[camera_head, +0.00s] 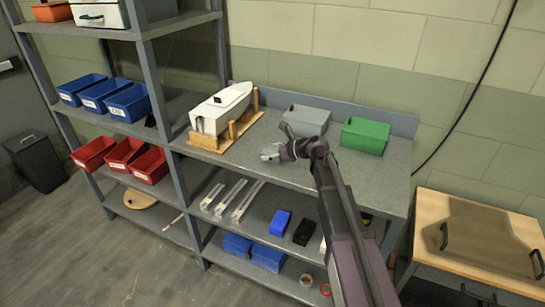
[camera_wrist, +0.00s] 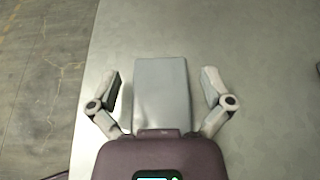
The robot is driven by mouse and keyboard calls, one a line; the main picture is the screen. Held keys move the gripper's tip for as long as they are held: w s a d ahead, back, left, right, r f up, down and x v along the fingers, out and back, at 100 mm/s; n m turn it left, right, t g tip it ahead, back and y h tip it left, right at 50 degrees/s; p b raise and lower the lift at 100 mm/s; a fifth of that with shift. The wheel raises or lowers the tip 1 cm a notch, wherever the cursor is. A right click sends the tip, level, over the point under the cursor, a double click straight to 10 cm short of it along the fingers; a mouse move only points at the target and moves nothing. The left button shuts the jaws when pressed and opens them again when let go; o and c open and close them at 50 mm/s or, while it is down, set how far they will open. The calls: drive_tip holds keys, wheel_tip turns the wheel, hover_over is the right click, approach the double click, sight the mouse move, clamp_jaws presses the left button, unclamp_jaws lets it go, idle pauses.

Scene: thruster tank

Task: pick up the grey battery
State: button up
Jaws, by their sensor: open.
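The grey battery (camera_wrist: 161,90) is a plain grey block in the wrist view, lying on the grey bench top (camera_wrist: 270,60). My gripper (camera_wrist: 161,84) is open, with one finger on each side of the battery. A gap shows between the battery and each finger. The battery's near end meets the edge of the gripper's palm in the picture, and I cannot tell whether they touch. In the head view my gripper (camera_head: 274,150) is low over the front of the bench. The battery is hard to tell apart from the fingers there.
A white model boat (camera_head: 221,108) on a wooden stand is left of my gripper. A grey bin (camera_head: 307,119) and a green bin (camera_head: 365,135) stand behind it. A shelf rack (camera_head: 148,72) with blue and red bins is at left. A wooden-topped cabinet (camera_head: 485,235) is at right.

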sight(269, 151)
drive_tip(key=c, duration=1.3)
drive_tip(key=shift+r, duration=0.2)
wheel_tip(269, 151, up, 3)
drive_tip(key=p, duration=0.3)
drive_tip(key=shift+r+p, duration=0.15)
drive_tip(key=shift+p, duration=0.2)
drive_tip(key=s+a, duration=0.3)
drive_tip(key=a, duration=0.4)
drive_tip(key=s+a+r+p, duration=0.1)
drive_tip(key=s+a, duration=0.3)
drive_tip(key=a, duration=0.3)
drive_tip(key=shift+r, duration=0.15)
drive_tip(key=shift+s+a, duration=0.1)
